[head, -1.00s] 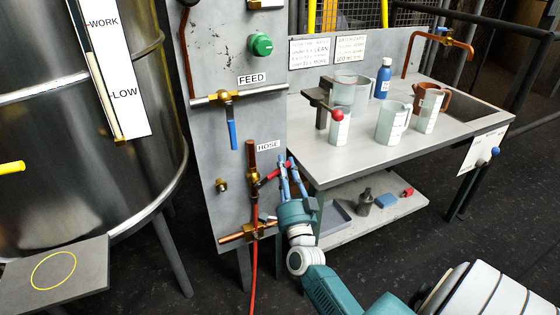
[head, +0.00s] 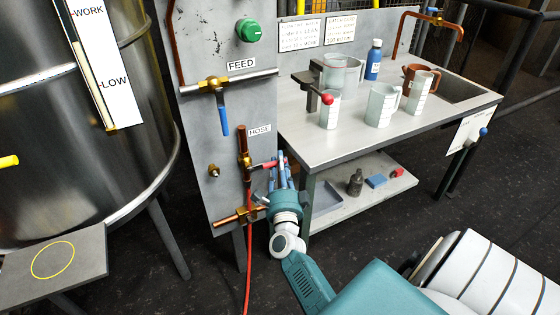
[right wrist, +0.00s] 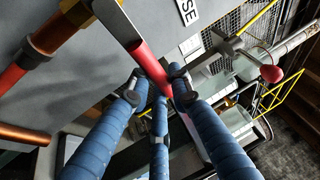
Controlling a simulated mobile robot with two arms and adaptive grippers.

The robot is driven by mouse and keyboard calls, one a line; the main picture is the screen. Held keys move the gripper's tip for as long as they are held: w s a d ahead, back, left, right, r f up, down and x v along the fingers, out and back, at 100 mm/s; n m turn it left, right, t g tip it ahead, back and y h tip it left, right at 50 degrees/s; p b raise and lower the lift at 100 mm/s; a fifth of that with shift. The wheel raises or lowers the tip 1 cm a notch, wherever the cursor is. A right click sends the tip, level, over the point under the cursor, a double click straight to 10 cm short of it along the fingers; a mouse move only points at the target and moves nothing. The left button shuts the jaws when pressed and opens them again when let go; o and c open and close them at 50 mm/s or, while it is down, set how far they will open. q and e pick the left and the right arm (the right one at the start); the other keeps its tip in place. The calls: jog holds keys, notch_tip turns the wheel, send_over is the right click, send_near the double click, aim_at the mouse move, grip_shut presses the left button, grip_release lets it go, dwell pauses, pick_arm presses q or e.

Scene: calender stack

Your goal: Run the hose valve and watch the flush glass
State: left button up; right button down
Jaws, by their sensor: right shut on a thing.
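The hose valve (head: 247,161) is a brass body on a vertical copper pipe, below the HOSE label (head: 259,130) on the grey panel. Its red lever (head: 268,165) points right from the body. My right gripper (head: 281,165), with blue-wrapped fingers, is shut on this lever near its outer end. In the right wrist view the red lever (right wrist: 150,63) runs between the fingers of the gripper (right wrist: 157,88). A red hose (head: 247,275) hangs to the floor. I cannot make out which part is the flush glass. My left gripper is not in view.
The blue-handled feed valve (head: 218,100) and a green knob (head: 250,27) are higher on the panel. The bench (head: 345,148) at right holds several jugs and a blue bottle (head: 374,60). A steel tank (head: 85,190) stands at left.

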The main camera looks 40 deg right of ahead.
jog(key=shift+s+f, duration=0.1)
jog(key=shift+f, duration=0.05)
jog(key=c, duration=1.5)
grip_release()
jog(key=shift+c, duration=0.2)
jog(key=v, duration=1.2)
